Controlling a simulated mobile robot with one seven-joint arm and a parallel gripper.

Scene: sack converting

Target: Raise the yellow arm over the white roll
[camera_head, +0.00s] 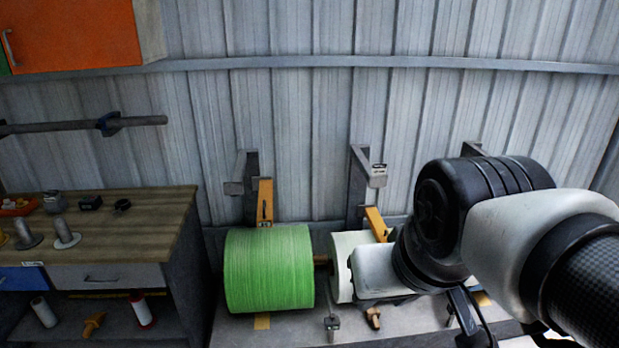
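The white roll (341,265) sits on the machine at the lower middle, just right of the large green roll (268,272). My own arm hides its right part. A yellow arm (376,222) leans down behind the top of the white roll, below a grey wall bracket. Its lower end is partly hidden, so I cannot tell whether it touches the roll. A second yellow arm (265,201) stands behind the green roll. My arm reaches in from the right, in front of the machine. I cannot make out my gripper's fingers.
A wooden workbench (140,207) with spools and small items stands at the left. An orange cabinet (75,35) hangs above it. Grey brackets (360,185) rise behind the rolls against the corrugated wall. Small knobs (332,326) stand at the machine's front.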

